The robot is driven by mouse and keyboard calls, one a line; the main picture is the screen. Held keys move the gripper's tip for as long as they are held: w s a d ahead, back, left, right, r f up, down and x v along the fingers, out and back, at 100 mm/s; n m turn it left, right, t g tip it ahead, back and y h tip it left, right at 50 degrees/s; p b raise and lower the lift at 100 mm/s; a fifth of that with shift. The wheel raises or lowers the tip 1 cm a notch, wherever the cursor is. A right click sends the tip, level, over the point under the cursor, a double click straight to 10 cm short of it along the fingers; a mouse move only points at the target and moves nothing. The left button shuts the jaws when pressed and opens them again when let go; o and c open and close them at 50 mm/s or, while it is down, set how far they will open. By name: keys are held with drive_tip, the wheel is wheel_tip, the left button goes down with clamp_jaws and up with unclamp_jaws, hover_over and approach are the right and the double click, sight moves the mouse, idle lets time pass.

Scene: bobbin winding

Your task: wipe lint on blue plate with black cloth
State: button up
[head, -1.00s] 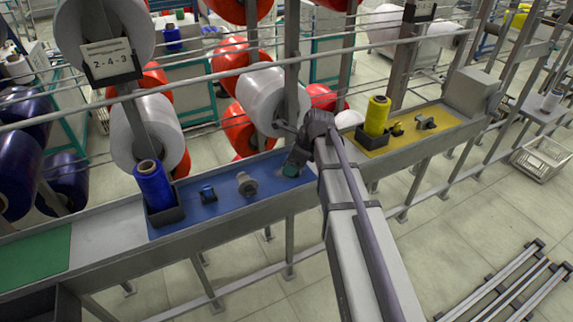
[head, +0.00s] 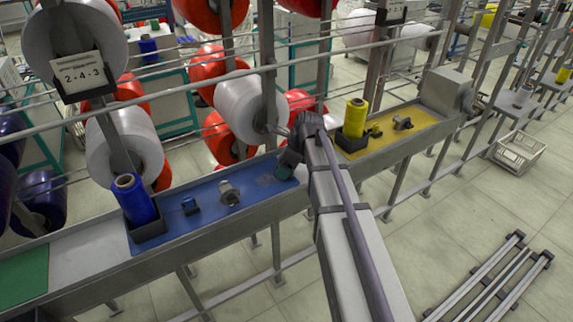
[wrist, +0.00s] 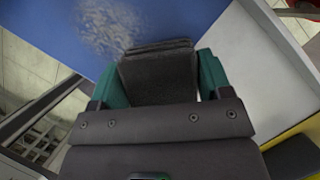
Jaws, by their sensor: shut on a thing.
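The blue plate (head: 210,208) lies on the long grey shelf, and its surface also shows in the wrist view (wrist: 190,18). A patch of grey lint (wrist: 108,27) is on the plate, just ahead and left of my gripper in the wrist view; it shows faintly in the head view (head: 268,180). My gripper (wrist: 158,75) is shut on the black cloth (wrist: 158,72), a dark folded pad between its green fingers. In the head view my gripper (head: 286,168) is low over the plate's right end. Whether the cloth touches the plate is unclear.
A blue bobbin (head: 134,199) stands in a black holder at the plate's left end. A small blue part (head: 190,206) and a grey fitting (head: 229,193) sit on the plate. A yellow plate (head: 400,130) with a yellow bobbin (head: 354,117) lies to the right. Rails and big spools stand behind.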

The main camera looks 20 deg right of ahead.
sight(252, 184)
drive_tip(key=shift+s+a, duration=0.35)
drive_tip(key=shift+a, duration=1.35)
drive_tip(key=shift+s+a, duration=0.35)
drive_tip(key=shift+a, duration=1.4)
drive_tip(key=shift+s+a, duration=0.35)
drive_tip(key=shift+a, duration=1.35)
wheel_tip(252, 184, up, 6)
drive_tip(key=p, duration=0.6)
drive_tip(key=shift+d, duration=0.1)
drive_tip(key=shift+w, duration=0.1)
wheel_tip(252, 184, up, 3)
drive_tip(key=p, duration=0.3)
drive_tip(key=shift+f, duration=0.1)
